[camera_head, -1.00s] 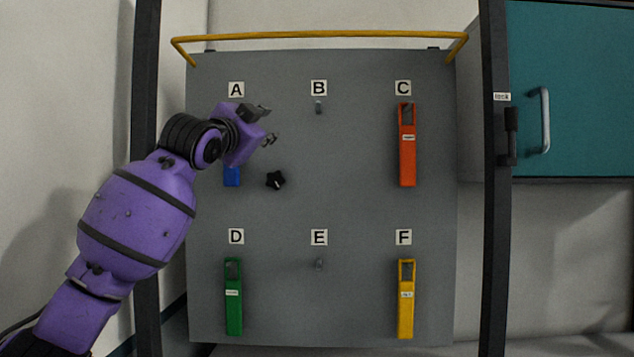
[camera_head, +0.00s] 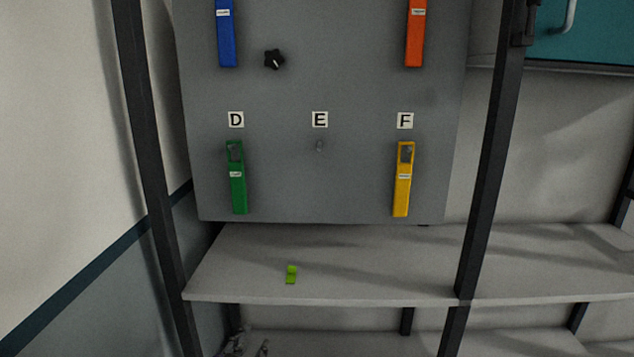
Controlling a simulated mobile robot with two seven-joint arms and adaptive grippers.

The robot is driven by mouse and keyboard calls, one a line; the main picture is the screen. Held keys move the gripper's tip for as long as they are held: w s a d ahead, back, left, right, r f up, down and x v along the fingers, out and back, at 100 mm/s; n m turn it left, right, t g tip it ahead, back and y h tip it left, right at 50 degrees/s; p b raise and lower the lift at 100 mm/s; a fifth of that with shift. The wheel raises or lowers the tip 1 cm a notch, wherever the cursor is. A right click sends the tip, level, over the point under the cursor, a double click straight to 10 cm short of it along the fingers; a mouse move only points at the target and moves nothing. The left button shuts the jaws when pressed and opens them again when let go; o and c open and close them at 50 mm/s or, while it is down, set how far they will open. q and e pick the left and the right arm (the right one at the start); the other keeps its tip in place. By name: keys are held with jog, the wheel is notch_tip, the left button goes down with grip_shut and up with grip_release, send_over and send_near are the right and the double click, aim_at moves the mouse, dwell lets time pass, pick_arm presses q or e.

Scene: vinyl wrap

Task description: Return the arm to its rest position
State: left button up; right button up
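My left gripper (camera_head: 249,347) shows only at the bottom edge, below the shelf. Its two fingertips stand apart with nothing visible between them, and the rest of the arm is out of view. The grey board (camera_head: 340,90) stands well above it. On the board, the blue tag (camera_head: 226,38) hangs at upper left and the orange-red tag (camera_head: 415,38) at upper right. The green tag (camera_head: 238,188) hangs under D and the yellow tag (camera_head: 403,190) under F. The peg under E (camera_head: 319,146) is bare. My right gripper is not in view.
Dark posts (camera_head: 150,190) and (camera_head: 487,170) frame the board. A black star knob (camera_head: 274,59) sticks out of it. A teal cabinet (camera_head: 600,40) is at upper right.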

pick_arm(q)
jog(key=s+a+f+n+g+y, duration=0.1)
jog(key=s+f+g, duration=0.1)
jog(key=s+f, duration=0.5)
jog(key=s+a+f+n+g+y, duration=0.1)
jog(key=s+a+f+g, duration=0.1)
jog(key=s+f, duration=0.6)
jog(key=s+a+f+n+g, duration=0.1)
jog(key=s+f, duration=0.7)
jog(key=s, duration=1)
jog(key=shift+a+n+g+y, duration=0.15)
jog(key=shift+n+g+y, duration=0.25)
jog(key=shift+n, duration=0.1)
